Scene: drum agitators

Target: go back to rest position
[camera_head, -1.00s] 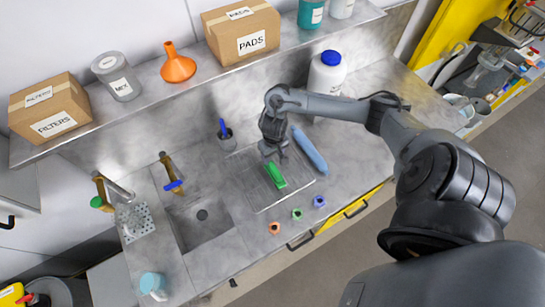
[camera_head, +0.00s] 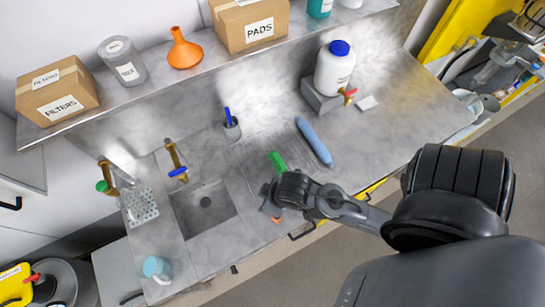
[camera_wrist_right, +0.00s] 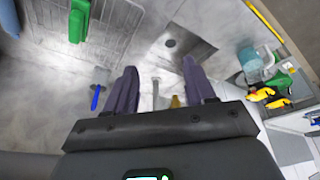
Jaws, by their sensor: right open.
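My right gripper (camera_head: 268,200) hangs over the counter, close to the front edge and right of the sink. In the right wrist view its two fingers (camera_wrist_right: 159,66) are spread, with nothing between them. The fingers point over the counter towards the sink. My right forearm comes in from the right and hides part of the counter front. My left gripper is in neither view.
A green object (camera_head: 278,161) and a blue cylinder (camera_head: 314,142) lie on the counter beyond the gripper. The sink (camera_head: 205,203) is to its left. A white jug (camera_head: 334,70) stands at the back.

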